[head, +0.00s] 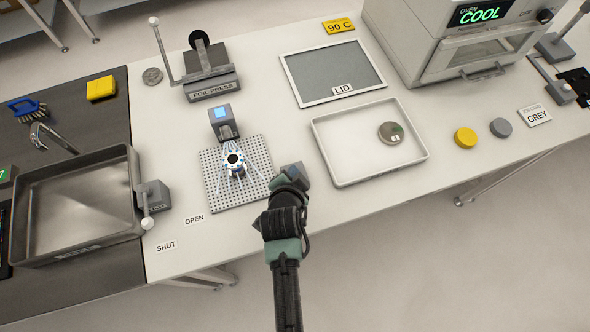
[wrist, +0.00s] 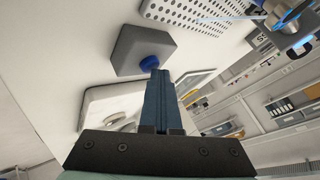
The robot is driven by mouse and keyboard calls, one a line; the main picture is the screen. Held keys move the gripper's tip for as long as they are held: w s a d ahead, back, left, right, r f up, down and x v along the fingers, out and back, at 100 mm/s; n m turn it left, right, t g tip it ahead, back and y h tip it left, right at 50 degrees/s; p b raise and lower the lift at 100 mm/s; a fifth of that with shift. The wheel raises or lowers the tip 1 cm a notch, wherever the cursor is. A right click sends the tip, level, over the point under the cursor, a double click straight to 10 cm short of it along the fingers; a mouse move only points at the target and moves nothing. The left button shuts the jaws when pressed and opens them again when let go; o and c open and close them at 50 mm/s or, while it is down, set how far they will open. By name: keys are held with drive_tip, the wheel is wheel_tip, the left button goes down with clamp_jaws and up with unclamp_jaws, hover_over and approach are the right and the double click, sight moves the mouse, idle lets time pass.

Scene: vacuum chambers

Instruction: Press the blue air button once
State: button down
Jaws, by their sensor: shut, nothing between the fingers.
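The blue air button (wrist: 150,63) is a round cap on a grey box (wrist: 133,45) in the wrist view. In the head view the box (head: 290,168) is partly covered by my arm, at the right edge of the perforated board, and the button cannot be made out. My gripper (wrist: 160,73) is shut and empty, its blue fingers pointing at the button. The fingertips look very close to the cap's edge; I cannot tell whether they touch it. The gripper's tips are hard to make out in the head view.
A perforated board (head: 211,196) with a small chamber (head: 233,160) lies left of the gripper. A white tray (head: 331,173) is to the right.

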drive_tip(key=shift+r+p, duration=0.7)
drive_tip(key=shift+r, duration=0.2)
wheel_tip(320, 180, up, 5)
drive_tip(key=p, duration=0.4)
idle(0.6)
